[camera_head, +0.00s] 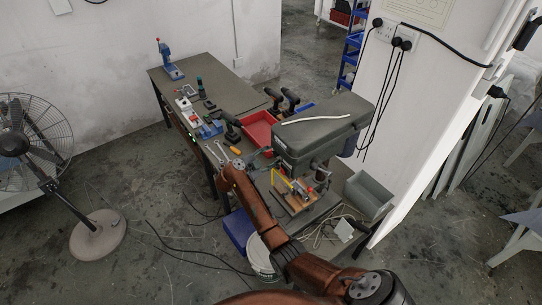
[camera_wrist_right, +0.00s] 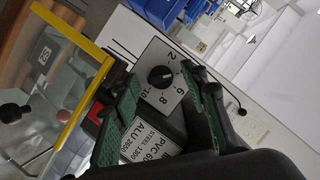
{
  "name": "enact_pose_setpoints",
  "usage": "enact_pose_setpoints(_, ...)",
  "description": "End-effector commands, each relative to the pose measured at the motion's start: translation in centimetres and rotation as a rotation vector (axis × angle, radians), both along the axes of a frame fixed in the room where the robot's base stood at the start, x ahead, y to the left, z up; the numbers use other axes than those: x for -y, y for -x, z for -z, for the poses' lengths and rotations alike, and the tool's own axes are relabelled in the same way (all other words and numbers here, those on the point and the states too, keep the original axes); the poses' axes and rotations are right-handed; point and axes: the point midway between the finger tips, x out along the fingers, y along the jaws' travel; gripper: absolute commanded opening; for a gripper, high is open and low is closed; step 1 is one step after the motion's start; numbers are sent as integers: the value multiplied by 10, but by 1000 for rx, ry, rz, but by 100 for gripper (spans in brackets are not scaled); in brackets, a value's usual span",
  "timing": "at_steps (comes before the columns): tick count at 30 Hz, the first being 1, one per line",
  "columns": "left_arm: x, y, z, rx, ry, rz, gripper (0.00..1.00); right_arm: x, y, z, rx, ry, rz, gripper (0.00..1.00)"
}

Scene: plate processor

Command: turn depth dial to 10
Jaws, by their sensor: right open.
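The depth dial is a black round knob (camera_wrist_right: 161,76) on a pale square plate (camera_wrist_right: 150,57), seen in the right wrist view. The numbers 2, 6, 8 and 10 show around it. A small pale mark on the knob seems to face right, away from the 10; its exact reading is too small to tell. My right gripper (camera_wrist_right: 165,88) is open, with its green-padded fingers on either side of the dial and the knob between them. I cannot tell whether they touch it. In the head view the dial is not discernible. My left gripper is not in view.
A yellow-framed clear guard (camera_wrist_right: 78,88) stands left of the fingers, with a red part (camera_wrist_right: 94,112) and a speed label (camera_wrist_right: 150,140) nearby. In the head view, the grey-topped machine (camera_head: 322,122) stands on the workbench (camera_head: 215,75), near a red tray (camera_head: 259,130) and a grey bin (camera_head: 368,194).

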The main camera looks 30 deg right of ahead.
Motion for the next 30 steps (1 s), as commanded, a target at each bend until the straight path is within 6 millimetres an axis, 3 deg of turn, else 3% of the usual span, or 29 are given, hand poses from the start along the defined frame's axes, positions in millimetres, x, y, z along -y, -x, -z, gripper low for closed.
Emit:
enact_pose_setpoints(5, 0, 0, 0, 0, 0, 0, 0, 0, 0, 0, 0, 0, 0, 41)
enact_pose_setpoints(23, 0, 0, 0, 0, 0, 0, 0, 0, 0, 0, 0, 1, 0, 0)
enact_pose_setpoints(30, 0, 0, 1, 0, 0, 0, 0, 0, 1, 1, 17, -1, 1, 0)
